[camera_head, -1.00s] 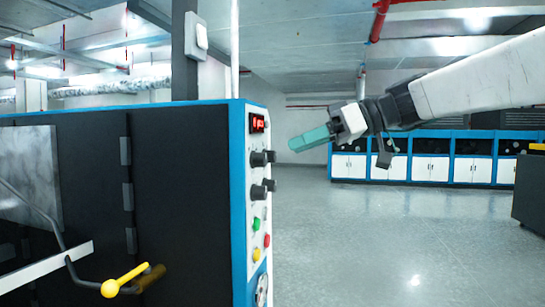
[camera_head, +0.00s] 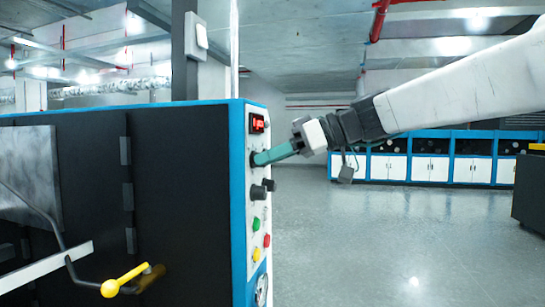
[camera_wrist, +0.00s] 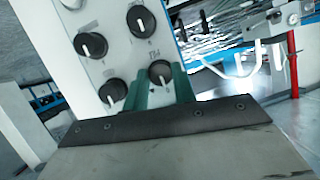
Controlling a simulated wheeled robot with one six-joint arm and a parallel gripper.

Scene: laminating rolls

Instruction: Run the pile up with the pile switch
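The control panel (camera_head: 256,205) is on the end of the blue-edged machine and carries black knobs and coloured buttons. The wrist view shows several round black knobs with white pointer marks. One, the lower right knob (camera_wrist: 160,73), lies between my teal fingers; its small label is too blurred to read. My gripper (camera_head: 257,159) reaches the upper knob row from the right, and its fingers also show in the wrist view (camera_wrist: 160,82). The fingers are apart, one on each side of this knob; I cannot tell whether they touch it. The fingers partly hide the upper row in the head view.
A red lit switch (camera_head: 257,123) sits above the knobs. Green (camera_head: 256,224) and red (camera_head: 266,240) buttons sit below. A yellow-handled lever (camera_head: 122,282) sticks out at lower left. The floor right of the machine is clear; blue-white cabinets (camera_head: 430,165) stand behind.

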